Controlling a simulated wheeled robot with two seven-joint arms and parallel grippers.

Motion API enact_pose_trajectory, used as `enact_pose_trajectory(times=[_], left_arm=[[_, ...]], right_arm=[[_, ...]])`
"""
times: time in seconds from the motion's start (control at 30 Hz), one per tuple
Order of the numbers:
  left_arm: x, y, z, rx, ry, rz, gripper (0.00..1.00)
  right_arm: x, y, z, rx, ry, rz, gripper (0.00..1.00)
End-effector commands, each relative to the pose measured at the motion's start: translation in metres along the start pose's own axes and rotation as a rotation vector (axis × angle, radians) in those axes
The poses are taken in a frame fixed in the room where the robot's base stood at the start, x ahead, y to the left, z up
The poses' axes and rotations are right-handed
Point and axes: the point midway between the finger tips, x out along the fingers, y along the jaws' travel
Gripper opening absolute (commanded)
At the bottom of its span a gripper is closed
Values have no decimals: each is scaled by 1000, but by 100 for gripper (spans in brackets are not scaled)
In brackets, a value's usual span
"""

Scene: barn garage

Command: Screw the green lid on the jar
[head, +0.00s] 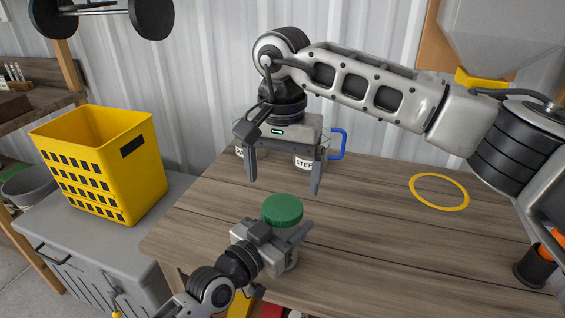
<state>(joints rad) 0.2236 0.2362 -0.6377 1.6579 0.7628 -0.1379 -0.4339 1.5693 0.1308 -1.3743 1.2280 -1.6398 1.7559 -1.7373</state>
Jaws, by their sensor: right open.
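The green lid (282,209) sits at the top of the jar (291,262) near the table's front left part; whether it is threaded on cannot be told. The jar is mostly hidden behind my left gripper (293,243), which is at the jar's side below the lid. Its fingers are partly hidden, so I cannot tell how firmly they close. My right gripper (283,188) is open and points down, above and behind the lid, with nothing between its fingers.
A yellow ring (439,191) lies on the wooden table (370,235). A black cup (532,268) stands at the right. A yellow basket (140,180) stands on a grey chest at the left.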

Motion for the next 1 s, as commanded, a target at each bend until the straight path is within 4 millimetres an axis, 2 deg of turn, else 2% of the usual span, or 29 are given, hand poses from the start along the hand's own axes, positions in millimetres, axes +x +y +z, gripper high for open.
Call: enact_pose_trajectory(times=[0.2, 0.4, 0.77, 0.87, 0.97, 1.0], left_arm=[[0, 0, 1, 0, -2, 0, 0], [0, 0, 1, 0, -2, 0, 0], [0, 0, 1, 0, -2, 0, 0], [0, 0, 1, 0, -2, 0, 0], [0, 0, 1, 0, -2, 0, 0], [0, 0, 1, 0, -2, 0, 0]], right_arm=[[36, 0, 1, 0, -4, 1, 89], [57, 0, 1, 1, -3, 1, 89], [62, 0, 0, 1, 0, -1, 89], [62, 0, 0, 1, 0, -1, 67], [62, 0, 0, 1, -1, 0, 39], [62, 0, 0, 1, -1, 0, 39]])
